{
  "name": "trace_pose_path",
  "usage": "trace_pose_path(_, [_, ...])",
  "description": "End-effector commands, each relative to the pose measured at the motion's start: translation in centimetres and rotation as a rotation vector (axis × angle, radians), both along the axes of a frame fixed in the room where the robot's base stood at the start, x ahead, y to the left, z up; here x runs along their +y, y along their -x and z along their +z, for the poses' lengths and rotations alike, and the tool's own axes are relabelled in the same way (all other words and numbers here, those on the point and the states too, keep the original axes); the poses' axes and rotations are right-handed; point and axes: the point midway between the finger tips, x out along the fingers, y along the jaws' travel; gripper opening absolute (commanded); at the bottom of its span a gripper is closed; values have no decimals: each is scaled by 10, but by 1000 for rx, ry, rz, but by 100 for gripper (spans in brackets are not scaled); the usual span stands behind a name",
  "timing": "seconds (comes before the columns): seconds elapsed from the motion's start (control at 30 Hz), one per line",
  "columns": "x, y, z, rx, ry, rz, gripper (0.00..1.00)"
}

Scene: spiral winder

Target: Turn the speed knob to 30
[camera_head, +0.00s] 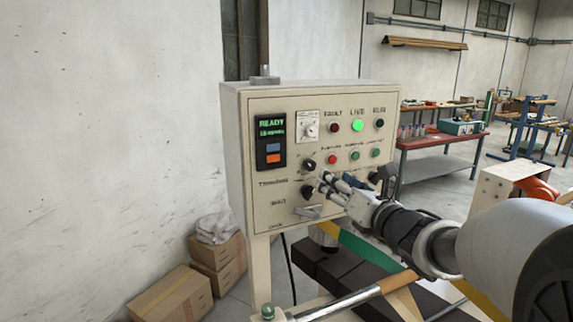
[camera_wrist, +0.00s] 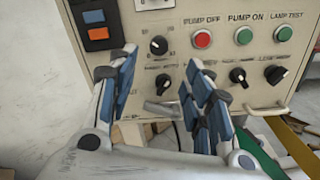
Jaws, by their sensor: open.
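The control panel (camera_head: 330,212) is a beige box facing me. A black knob with scale marks (camera_wrist: 158,45) sits on its left half; it also shows in the head view (camera_head: 309,164). Another black knob (camera_wrist: 163,82) is just below it. Labels are too small to tell which is the speed knob, and I cannot read a setting. My gripper (camera_head: 325,185) is in front of the panel, also in the wrist view (camera_wrist: 162,65). Its blue-padded fingers are open, with both knobs showing between them; I see no clear contact.
A display reading READY (camera_head: 271,140) and a white dial plate (camera_head: 308,126) are above left. A metal handle (camera_head: 308,212) juts out below. Boxes (camera_head: 175,297) stand at lower left.

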Motion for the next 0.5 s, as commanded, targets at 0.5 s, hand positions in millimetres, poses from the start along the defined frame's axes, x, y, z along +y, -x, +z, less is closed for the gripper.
trace_pose_path(0.5, [32,-96,1,0,-1,0,46])
